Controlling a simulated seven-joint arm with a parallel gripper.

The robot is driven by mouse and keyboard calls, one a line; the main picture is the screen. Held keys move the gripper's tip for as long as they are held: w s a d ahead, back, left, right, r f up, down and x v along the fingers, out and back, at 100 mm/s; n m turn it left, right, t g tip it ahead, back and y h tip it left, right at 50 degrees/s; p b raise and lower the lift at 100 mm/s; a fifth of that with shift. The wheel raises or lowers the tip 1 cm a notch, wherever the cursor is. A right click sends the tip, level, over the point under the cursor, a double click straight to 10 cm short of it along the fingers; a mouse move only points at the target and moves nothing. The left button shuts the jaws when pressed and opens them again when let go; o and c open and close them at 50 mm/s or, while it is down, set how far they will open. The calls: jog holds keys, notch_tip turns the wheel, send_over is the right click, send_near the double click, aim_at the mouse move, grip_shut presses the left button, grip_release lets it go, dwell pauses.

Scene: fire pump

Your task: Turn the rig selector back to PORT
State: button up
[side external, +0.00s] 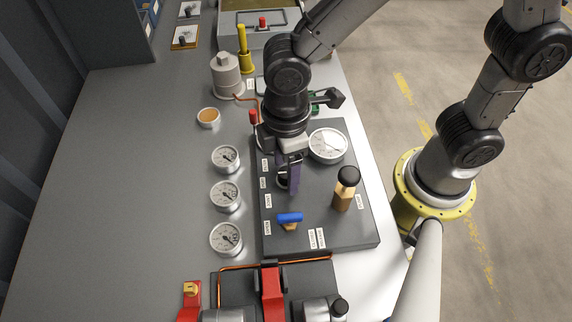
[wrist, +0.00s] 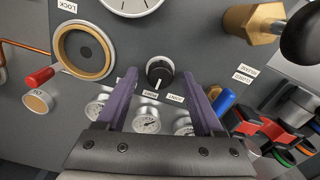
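The rig selector looks to be the small round black knob (wrist: 159,72) with a white pointer line, seen in the wrist view. Its pointer is toward the bottom of that view, near the middle one of the small white labels (wrist: 150,93) around it. The lettering is too small to read surely. My gripper (wrist: 160,80) is open, with its purple fingers on either side of the knob and gaps showing between them and it. In the side view my gripper (side external: 288,185) is low over the dark panel (side external: 330,225), and its fingers mostly hide the knob.
A blue-handled valve (side external: 289,218) and a brass post with a black ball (side external: 346,190) stand close on the panel. A large white gauge (side external: 327,146) is beside my wrist. Several small gauges (side external: 226,196) line the left. Red-handled fittings (side external: 271,290) are in front.

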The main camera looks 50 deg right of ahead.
aim_at(286, 171)
notch_tip(286, 171, up, 14)
dwell(0.7)
jog(key=shift+f, duration=0.1)
jog(key=d+r+m+t, duration=0.1)
jog(key=d+r+m, duration=0.15)
jog(key=d, duration=0.45)
jog(key=d+r+m+t, duration=0.2)
jog(key=d+m, duration=0.1)
jog(key=d, duration=0.4)
jog(key=s+d+f+m+t, duration=0.2)
jog(key=s+d+f+m, duration=0.2)
jog(key=s+d+m, duration=0.2)
jog(key=shift+s+d+f+t, duration=0.15)
jog(key=shift+s+d+t, duration=0.15)
jog(key=shift+s+d, duration=0.15)
